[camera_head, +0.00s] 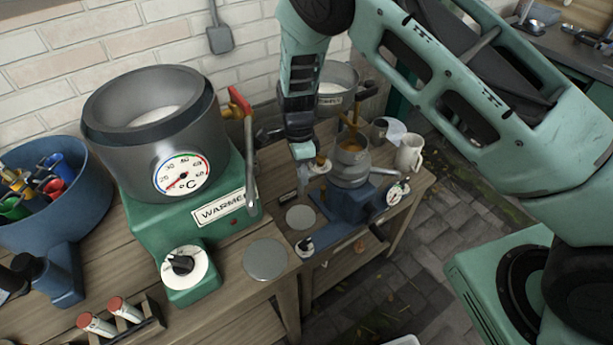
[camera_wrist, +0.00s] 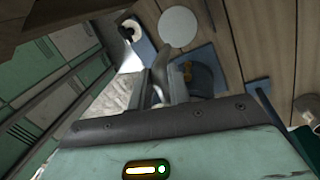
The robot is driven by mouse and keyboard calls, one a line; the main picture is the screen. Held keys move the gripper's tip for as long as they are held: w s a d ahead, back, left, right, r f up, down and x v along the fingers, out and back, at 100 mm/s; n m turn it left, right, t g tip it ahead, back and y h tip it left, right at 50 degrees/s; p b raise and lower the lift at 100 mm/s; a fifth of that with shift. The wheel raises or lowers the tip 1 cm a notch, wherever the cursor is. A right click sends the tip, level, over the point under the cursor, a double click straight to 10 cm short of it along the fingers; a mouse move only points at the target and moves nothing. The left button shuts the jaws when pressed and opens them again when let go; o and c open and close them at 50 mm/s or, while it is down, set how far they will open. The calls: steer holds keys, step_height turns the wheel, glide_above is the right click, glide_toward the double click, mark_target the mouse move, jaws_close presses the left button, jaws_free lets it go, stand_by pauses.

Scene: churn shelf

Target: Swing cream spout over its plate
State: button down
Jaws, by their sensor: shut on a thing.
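A blue separator (camera_head: 345,200) with a grey metal bowl (camera_head: 351,167) stands on the wooden bench. My gripper (camera_head: 309,166) is at the left side of this bowl. In the wrist view my gripper (camera_wrist: 166,88) is shut on a grey spout (camera_wrist: 160,60), and the far end of the spout points toward a pale round plate (camera_wrist: 178,27). In the head view that plate (camera_head: 300,217) lies left of the separator, below my gripper. The spout is mostly hidden by my gripper there. I cannot tell whether its mouth is above the plate.
A green warmer (camera_head: 185,215) with a large grey pot and a red-handled tap (camera_head: 240,103) stands to the left. Another round plate (camera_head: 265,260) lies before it. A cream mug (camera_head: 409,153) and a dial (camera_head: 397,193) are on the right. A small knob (camera_head: 305,245) sits at the front.

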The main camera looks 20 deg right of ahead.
steer(key=shift+w, duration=0.35)
steer(key=c, duration=1.3)
jaws_free()
steer(key=b+v, duration=0.2)
steer(key=v, duration=1.5)
steer(key=shift+d+r, duration=0.15)
steer(key=shift+r, duration=0.1)
